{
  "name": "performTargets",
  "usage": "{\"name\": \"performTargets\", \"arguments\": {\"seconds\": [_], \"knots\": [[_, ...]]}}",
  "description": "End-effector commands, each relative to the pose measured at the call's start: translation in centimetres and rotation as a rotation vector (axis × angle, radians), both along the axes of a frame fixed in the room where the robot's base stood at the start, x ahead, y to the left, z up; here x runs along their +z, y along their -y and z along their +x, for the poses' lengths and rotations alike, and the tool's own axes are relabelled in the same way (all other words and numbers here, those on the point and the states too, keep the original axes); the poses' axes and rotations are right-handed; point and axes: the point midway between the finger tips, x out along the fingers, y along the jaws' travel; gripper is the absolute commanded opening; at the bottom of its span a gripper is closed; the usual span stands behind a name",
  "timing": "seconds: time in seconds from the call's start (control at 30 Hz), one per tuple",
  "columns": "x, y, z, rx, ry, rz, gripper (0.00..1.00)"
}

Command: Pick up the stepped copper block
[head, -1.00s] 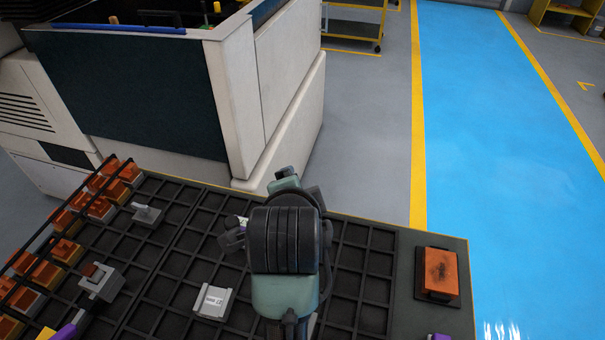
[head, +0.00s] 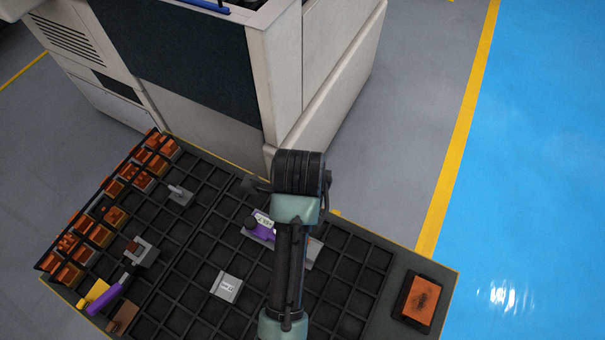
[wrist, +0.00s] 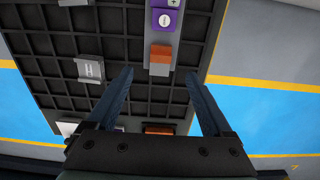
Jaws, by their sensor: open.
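In the wrist view my gripper (wrist: 160,73) is open and empty, its two dark fingers pointing over the gridded tray. A small copper block (wrist: 160,54) with grey parts on either side shows between the fingertips, beyond or level with them; I cannot tell the height gap. Its stepped shape is not clear at this size. In the head view a pale grey part (head: 315,250), apparently of the same piece, shows just right of my arm, which hides most of it. The gripper fingers are hidden in the head view.
A purple device (head: 262,226) lies near my arm. A grey labelled block (head: 226,286) sits left of it. Several copper pieces (head: 128,175) line the left rack. An orange plate (head: 423,298) sits on a dark base at right. A large machine (head: 180,75) stands behind.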

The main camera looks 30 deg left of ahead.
Motion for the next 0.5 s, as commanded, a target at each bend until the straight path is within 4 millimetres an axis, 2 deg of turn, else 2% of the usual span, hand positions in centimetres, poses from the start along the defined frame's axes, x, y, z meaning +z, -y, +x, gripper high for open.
{"name": "performTargets", "arguments": {"seconds": [0.03,0.2,0.5], "knots": [[-1.3,0.0,-0.1,0.0,-0.006,-0.002,0.85],[-4.1,0.1,0.0,0.001,-0.002,-0.001,0.85],[-6.2,0.1,0.0,0.002,-0.001,-0.001,0.85]]}}
